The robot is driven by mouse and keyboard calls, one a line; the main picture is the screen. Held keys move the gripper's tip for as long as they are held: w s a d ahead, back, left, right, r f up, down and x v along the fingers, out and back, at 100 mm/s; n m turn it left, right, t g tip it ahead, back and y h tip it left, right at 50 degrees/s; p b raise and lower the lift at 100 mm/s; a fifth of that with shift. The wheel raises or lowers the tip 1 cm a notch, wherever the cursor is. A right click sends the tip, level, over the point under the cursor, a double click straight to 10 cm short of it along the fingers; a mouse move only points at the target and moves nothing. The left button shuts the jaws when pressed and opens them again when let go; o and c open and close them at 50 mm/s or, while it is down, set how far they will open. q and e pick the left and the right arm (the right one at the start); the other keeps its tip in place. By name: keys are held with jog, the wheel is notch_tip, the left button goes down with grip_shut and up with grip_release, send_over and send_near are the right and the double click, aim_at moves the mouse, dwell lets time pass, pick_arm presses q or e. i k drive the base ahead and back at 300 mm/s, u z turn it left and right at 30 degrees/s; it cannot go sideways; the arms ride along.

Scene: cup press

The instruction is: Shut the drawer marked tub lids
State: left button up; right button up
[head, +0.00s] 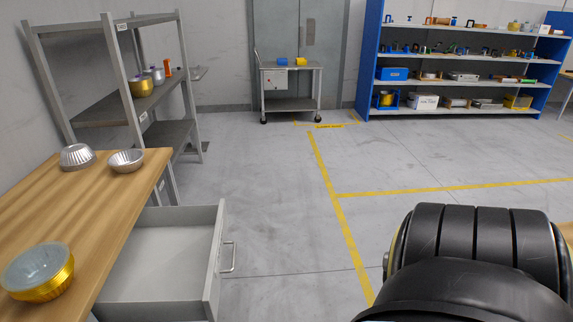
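A grey drawer (158,245) stands pulled out from under the wooden table in the head view. Its inside looks empty. Its front panel (214,262) faces right and carries a metal bar handle (229,257). No label is readable on it from here, so I cannot tell its marking. Neither of my grippers shows in the view, and nothing is seen touching the handle. A black link of my own arm fills the lower right corner.
The wooden table (65,215) holds two silver fluted tins and a gold bowl (38,272) with a pale top. A metal rack (118,80) stands behind it. Open floor lies right of the drawer. A cart (290,85) and blue shelving (455,55) stand farther back.

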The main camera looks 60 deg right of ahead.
aim_at(170, 267)
jog(key=z, duration=0.15)
jog(key=k, duration=0.35)
jog(key=z, duration=0.65)
jog(key=i, duration=0.6)
jog(key=z, duration=0.7)
jog(key=i, duration=0.65)
jog(key=u, duration=0.35)
